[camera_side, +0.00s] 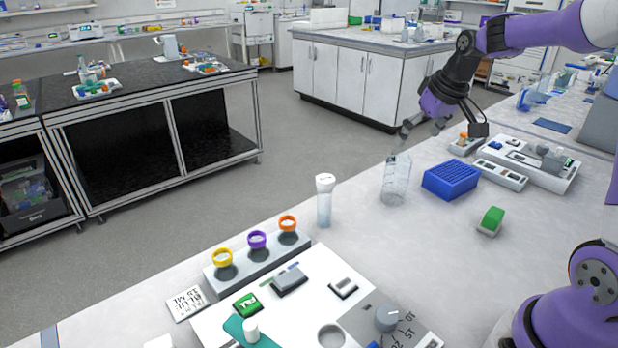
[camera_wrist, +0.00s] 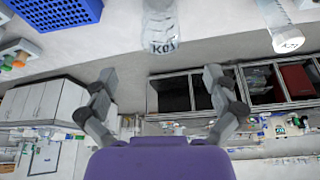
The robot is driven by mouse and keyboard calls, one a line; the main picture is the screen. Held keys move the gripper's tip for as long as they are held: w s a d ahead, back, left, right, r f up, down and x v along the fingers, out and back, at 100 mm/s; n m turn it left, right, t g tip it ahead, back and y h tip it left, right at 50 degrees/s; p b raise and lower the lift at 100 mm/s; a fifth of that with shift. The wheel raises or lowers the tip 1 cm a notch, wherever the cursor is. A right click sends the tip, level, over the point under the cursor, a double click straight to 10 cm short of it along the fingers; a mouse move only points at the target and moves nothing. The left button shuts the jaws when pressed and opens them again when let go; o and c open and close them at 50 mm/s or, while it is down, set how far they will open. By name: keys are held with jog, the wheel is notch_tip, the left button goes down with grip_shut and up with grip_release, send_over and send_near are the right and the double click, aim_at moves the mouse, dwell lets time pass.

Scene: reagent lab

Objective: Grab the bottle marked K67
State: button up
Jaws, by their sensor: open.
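A clear bottle (camera_side: 396,182) stands upright on the white bench in the side view. In the wrist view the bottle (camera_wrist: 162,28) is at the top middle, and its dark marking looks like K67, though small. My gripper (camera_side: 423,127) is open and empty, above and slightly right of the bottle in the side view. In the wrist view my gripper (camera_wrist: 159,76) has its fingers spread wide, with the bottle beyond the tips and roughly centred between them. The fingers do not touch it.
A white-capped tube (camera_side: 325,202) stands left of the bottle; its label in the wrist view (camera_wrist: 289,44) is hard to read. A blue rack (camera_side: 451,180) is close on the right. A green-topped block (camera_side: 491,220) lies nearer. A panel with coloured rings (camera_side: 257,240) is in front.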

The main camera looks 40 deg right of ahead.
aim_at(402, 161)
jog(key=x, duration=0.9)
jog(key=shift+w+f, duration=0.2)
jog(key=shift+f, duration=0.1)
jog(key=c, duration=1.2)
